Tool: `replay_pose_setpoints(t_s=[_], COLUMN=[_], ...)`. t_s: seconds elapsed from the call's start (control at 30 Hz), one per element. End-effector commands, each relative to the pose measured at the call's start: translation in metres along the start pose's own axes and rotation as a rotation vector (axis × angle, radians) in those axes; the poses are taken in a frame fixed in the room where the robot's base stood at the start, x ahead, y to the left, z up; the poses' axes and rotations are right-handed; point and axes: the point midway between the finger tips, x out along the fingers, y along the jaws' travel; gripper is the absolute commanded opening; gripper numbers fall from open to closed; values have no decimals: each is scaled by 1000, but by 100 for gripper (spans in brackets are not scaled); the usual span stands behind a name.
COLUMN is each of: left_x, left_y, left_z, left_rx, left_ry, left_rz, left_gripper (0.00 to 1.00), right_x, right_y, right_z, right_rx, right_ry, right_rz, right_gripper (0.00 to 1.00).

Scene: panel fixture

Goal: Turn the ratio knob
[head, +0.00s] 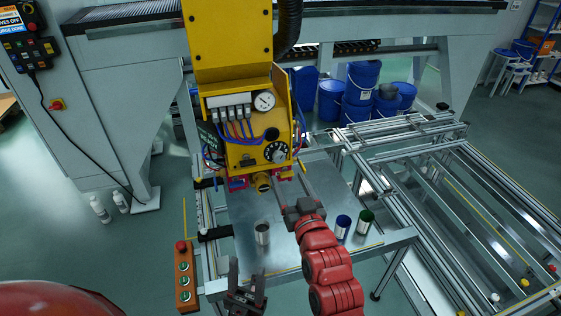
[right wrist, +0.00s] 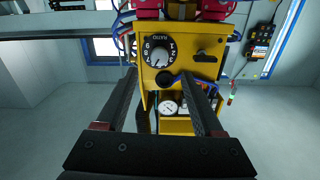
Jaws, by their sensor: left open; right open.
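The ratio knob (head: 275,152) is a round black dial with white markings on the lower front of a yellow panel box (head: 240,155). In the right wrist view the ratio knob (right wrist: 160,53) appears upside down, with the word RATIO beside it. My right gripper (head: 277,177) is open, its two fingers pointing at the panel just below the knob in the head view. In the right wrist view its fingertips (right wrist: 160,76) are spread, with the knob beyond them. No contact shows. My left gripper (head: 247,272) is open and empty at the bottom, away from the panel.
The panel also carries a gauge (head: 264,101), a plain black knob (head: 271,133), a dark handle (right wrist: 205,55) and blue hoses. Cans, including a blue one (head: 343,227), stand on the metal table (head: 285,250) below. A red-orange button box (head: 184,275) is at the left.

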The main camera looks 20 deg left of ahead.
Motion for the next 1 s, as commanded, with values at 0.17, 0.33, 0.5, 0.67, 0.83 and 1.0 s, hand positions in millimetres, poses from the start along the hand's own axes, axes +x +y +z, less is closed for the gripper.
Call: replay_pose_setpoints(t_s=[0.17,0.33,0.5,0.67,0.83,1.0], left_x=[18,28,33,35,35,35], left_y=[-1,-1,-2,-2,-2,-2], left_z=[-3,-5,-6,-6,-6,-6], left_rx=[0,0,0,0,0,0], left_ry=[-1,0,-1,-1,-1,-1], left_rz=[0,0,0,0,0,0], left_gripper=[50,50,50,50,50,50], right_x=[33,58,75,82,82,82], right_y=[0,0,0,0,0,0], right_z=[-5,-2,-2,0,1,1], right_rx=[-1,0,0,0,0,0], right_ry=[-1,-4,0,-2,-1,-1], right_rz=[0,0,0,0,0,0], right_gripper=[69,69,69,69,69,58])
